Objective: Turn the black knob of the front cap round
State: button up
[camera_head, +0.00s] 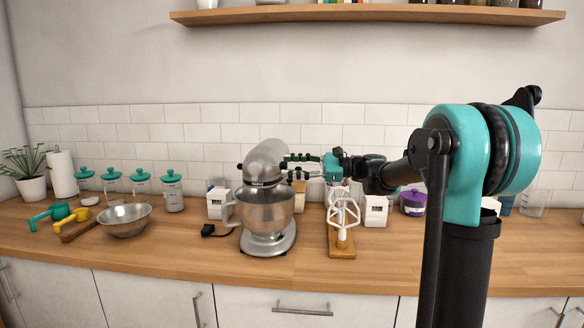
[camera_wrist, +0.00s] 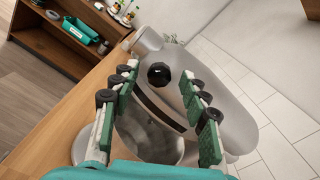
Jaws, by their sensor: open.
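The silver stand mixer (camera_head: 266,165) stands on the wooden counter with its bowl (camera_head: 264,207) under the head. In the wrist view the black knob (camera_wrist: 159,74) shows on the silver mixer head (camera_wrist: 230,110), with a dark band below it. My gripper (camera_wrist: 161,80) is open, its green-padded fingers on either side of the knob in the picture and no contact visible. In the head view my gripper (camera_head: 302,167) reaches in from the right and sits just beside the mixer head.
A white beater on a wooden board (camera_head: 341,242) stands right of the mixer. White boxes (camera_head: 376,210) and a purple-lidded jar (camera_head: 412,202) stand behind my arm. A metal bowl (camera_head: 124,219) and teal-lidded jars (camera_head: 172,192) are at left. The front counter strip is mostly clear.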

jog(key=shift+d, duration=0.15)
jog(key=d, duration=1.1)
jog(key=shift+s+d, duration=0.2)
jog(key=shift+d, duration=0.15)
jog(key=s+f+n+h, duration=0.1)
jog(key=s+f+h, duration=0.25)
jog(key=f, duration=0.45)
jog(key=s+f+n+t+h, duration=0.1)
jog(key=s+f+n+h, duration=0.1)
jog(key=s+f, duration=0.4)
jog(key=s+f+n+h, duration=0.1)
jog(key=s+f+h, duration=0.2)
jog(key=f, duration=0.6)
jog(key=s+d+f+n+t+h, duration=0.2)
jog(key=s+d+f+n+h, duration=0.6)
jog(key=s+d+f, duration=0.5)
notch_tip(320, 180, down, 4)
jog(key=shift+s+r+t+h, duration=0.15)
jog(key=shift+s+t+h, duration=0.15)
jog(key=shift+s+h, duration=0.4)
